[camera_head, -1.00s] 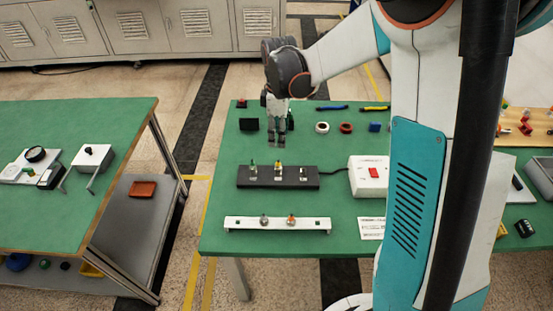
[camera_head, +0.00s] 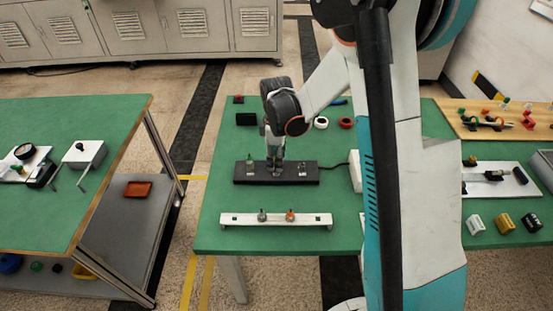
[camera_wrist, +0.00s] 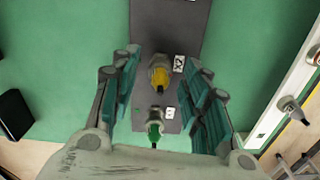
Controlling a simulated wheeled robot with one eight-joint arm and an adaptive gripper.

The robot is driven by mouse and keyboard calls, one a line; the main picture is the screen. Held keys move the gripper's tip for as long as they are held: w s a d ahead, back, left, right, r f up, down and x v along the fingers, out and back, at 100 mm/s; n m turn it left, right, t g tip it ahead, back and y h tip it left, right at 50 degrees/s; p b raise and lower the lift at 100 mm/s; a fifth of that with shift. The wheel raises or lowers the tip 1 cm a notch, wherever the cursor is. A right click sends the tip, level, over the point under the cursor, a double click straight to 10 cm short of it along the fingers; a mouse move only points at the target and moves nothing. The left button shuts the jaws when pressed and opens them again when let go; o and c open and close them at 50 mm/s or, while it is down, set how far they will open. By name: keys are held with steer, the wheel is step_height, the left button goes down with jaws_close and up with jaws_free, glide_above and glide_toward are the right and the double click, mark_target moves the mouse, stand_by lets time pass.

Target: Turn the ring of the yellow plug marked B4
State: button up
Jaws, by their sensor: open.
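The yellow plug (camera_wrist: 160,78) stands on the dark strip (camera_head: 242,178), seen from above in the wrist view between my finger pads. A white label beside it seems to read X2; I cannot make out a B4 mark. In the head view my gripper hides this plug. My gripper (camera_head: 274,170) points down over the middle of the strip. It also shows in the wrist view (camera_wrist: 162,62), open, one finger on each side of the plug with gaps between. A green plug (camera_wrist: 155,129) stands on the same strip, left of my gripper in the head view (camera_head: 249,163).
Another plug (camera_head: 302,168) stands on the strip's right part. A white rail (camera_head: 245,219) with a grey fitting (camera_head: 262,215) and an orange fitting (camera_head: 290,215) lies in front. A white box (camera_head: 355,172) is at the right, partly behind my arm. Green table is clear left of the strip.

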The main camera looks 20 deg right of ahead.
steer(key=shift+c, duration=0.2)
jaws_close()
steer(key=shift+m, duration=0.4)
steer(key=m, duration=0.9)
steer(key=shift+b, duration=0.35)
steer(key=m, duration=0.6)
steer(key=shift+m, duration=0.4)
steer(key=m, duration=0.6)
steer(key=shift+m, duration=0.3)
